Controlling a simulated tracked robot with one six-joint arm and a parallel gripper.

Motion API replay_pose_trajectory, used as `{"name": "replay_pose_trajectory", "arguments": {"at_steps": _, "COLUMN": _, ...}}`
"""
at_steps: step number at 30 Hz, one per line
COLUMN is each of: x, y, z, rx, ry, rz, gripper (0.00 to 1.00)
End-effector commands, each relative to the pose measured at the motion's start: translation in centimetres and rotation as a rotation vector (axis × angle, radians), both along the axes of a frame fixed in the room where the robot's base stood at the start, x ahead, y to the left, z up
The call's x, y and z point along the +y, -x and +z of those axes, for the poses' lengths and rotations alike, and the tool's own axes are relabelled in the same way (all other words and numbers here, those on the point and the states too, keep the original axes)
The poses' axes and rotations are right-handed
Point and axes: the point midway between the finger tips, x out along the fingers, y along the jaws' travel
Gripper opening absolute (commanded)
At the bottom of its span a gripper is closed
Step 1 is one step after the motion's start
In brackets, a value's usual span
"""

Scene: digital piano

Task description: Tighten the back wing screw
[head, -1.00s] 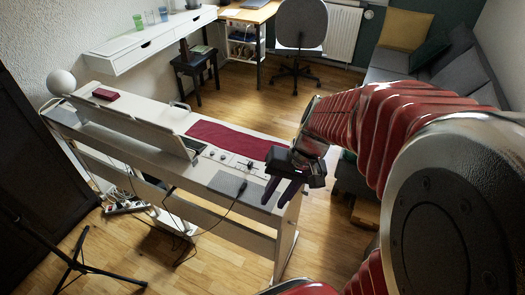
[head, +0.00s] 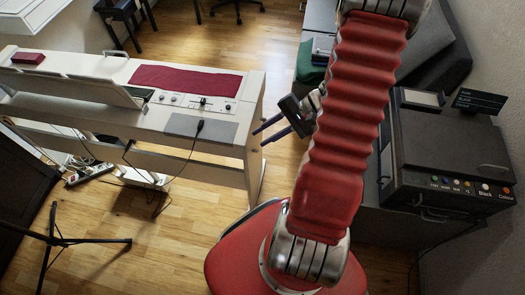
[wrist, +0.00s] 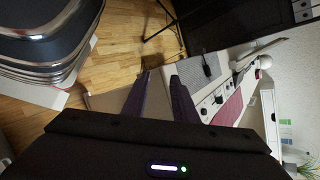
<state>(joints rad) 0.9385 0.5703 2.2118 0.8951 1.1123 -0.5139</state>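The white digital piano (head: 100,108) stands at the left in the head view, its right end panel (head: 254,150) facing my gripper. No wing screw can be made out in either view. My gripper (head: 257,138) is just right of that end panel, its two purple fingers pointing left towards it. The fingers are apart with nothing visible between them; whether they touch the panel cannot be told. In the wrist view the open fingers (wrist: 160,76) show in front of a beige surface, with the piano's top (wrist: 218,98) to their right.
A dark red cloth (head: 185,78) and a grey pad (head: 201,128) with a black cable lie on the piano. A black tripod stand (head: 62,240) is at front left. A black printer (head: 450,150) stands on the right. Floor between piano and my base is clear.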

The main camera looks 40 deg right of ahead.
Motion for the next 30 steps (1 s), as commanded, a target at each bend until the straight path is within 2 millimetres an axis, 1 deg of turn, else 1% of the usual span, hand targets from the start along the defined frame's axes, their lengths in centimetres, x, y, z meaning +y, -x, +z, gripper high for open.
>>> {"name": "replay_pose_trajectory", "arguments": {"at_steps": 1, "x": -0.7, "y": 0.3, "z": -1.1, "rx": 0.003, "ry": -0.033, "rz": -0.043, "gripper": 0.26}}
{"name": "replay_pose_trajectory", "arguments": {"at_steps": 8, "x": -3.6, "y": 1.3, "z": -5.4, "rx": -0.014, "ry": -0.155, "rz": -0.228, "gripper": 0.26}}
{"name": "replay_pose_trajectory", "arguments": {"at_steps": 12, "x": -5.2, "y": 2.2, "z": -8.2, "rx": -0.028, "ry": -0.221, "rz": -0.345, "gripper": 0.26}}
{"name": "replay_pose_trajectory", "arguments": {"at_steps": 21, "x": -7.9, "y": 4.7, "z": -14.2, "rx": -0.064, "ry": -0.347, "rz": -0.601, "gripper": 0.26}}
{"name": "replay_pose_trajectory", "arguments": {"at_steps": 25, "x": -8.6, "y": 5.5, "z": -16.0, "rx": -0.078, "ry": -0.379, "rz": -0.681, "gripper": 0.26}}
{"name": "replay_pose_trajectory", "arguments": {"at_steps": 27, "x": -8.8, "y": 5.8, "z": -16.6, "rx": -0.081, "ry": -0.387, "rz": -0.704, "gripper": 0.26}}
{"name": "replay_pose_trajectory", "arguments": {"at_steps": 30, "x": -8.9, "y": 5.9, "z": -17.0, "rx": -0.086, "ry": -0.392, "rz": -0.721, "gripper": 0.26}}
